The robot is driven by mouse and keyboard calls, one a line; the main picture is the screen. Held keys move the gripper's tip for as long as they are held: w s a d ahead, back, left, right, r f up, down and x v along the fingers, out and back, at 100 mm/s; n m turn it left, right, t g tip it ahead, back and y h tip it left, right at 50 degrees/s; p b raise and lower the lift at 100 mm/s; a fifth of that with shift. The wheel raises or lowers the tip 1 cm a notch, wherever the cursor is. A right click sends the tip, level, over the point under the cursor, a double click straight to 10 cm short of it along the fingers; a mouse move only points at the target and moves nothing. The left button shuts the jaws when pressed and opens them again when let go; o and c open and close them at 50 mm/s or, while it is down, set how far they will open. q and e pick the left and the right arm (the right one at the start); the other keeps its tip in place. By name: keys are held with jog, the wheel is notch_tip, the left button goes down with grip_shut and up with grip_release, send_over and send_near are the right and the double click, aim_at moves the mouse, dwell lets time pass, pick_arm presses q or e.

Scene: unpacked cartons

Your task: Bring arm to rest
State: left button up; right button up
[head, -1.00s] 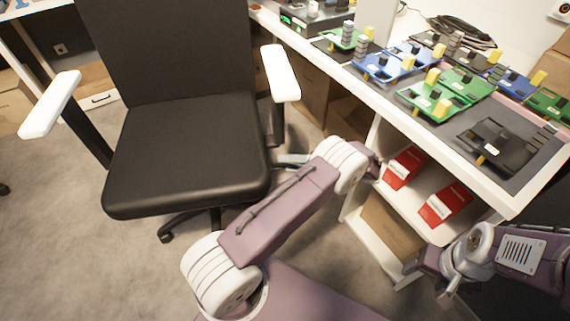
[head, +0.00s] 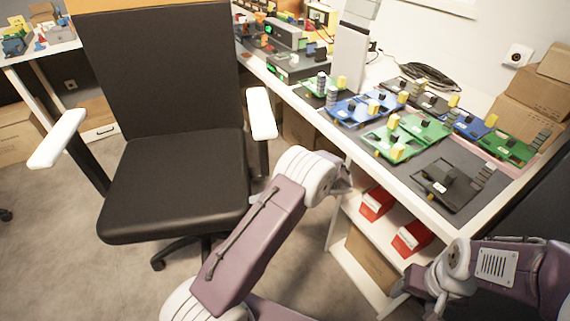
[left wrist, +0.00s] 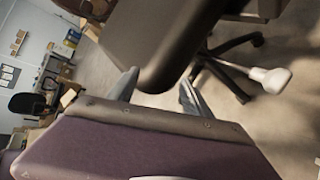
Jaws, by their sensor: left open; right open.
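My right gripper (head: 437,303) is low at the right in the head view, beside the workbench's front corner. It is open, and I see nothing held in it. My left arm (head: 255,235) reaches up the middle of the head view, between the chair and the bench; its gripper does not show clearly there. In the left wrist view my left gripper (left wrist: 160,90) is open, with its two fingers apart and nothing between them but the view of a dark seat-like shape beyond.
A black office chair (head: 175,180) with white armrests stands left of my left arm. The white workbench (head: 450,222) at right carries green, blue and black boards. Red boxes (head: 376,203) sit on the shelf below. Cardboard boxes (head: 525,105) stand at the back right. Carpet is free at lower left.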

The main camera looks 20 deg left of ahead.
pick_arm(q)
notch_tip(320, 180, up, 8)
jog(key=a+n+h, duration=0.1)
jog(key=a+n, duration=0.1)
jog(key=a, duration=0.1)
jog(key=s+d+r+n+h, duration=0.1)
jog(key=s+n+h, duration=0.35)
jog(key=s, duration=0.35)
jog(key=s+d+f+n+t+h, duration=0.25)
jog(key=s+d+n, duration=0.25)
jog(key=n, duration=0.3)
jog(key=s+d+f+n+t+h, duration=0.1)
jog(key=s+d+f+n+h, duration=0.3)
jog(key=n, duration=0.5)
notch_tip(320, 180, up, 32)
jog(key=w+d+n+p, duration=0.2)
jog(key=n+p, duration=0.2)
jog(key=p, duration=2.7)
jog(key=shift+t+p, duration=0.3)
jog(key=shift+t, duration=0.05)
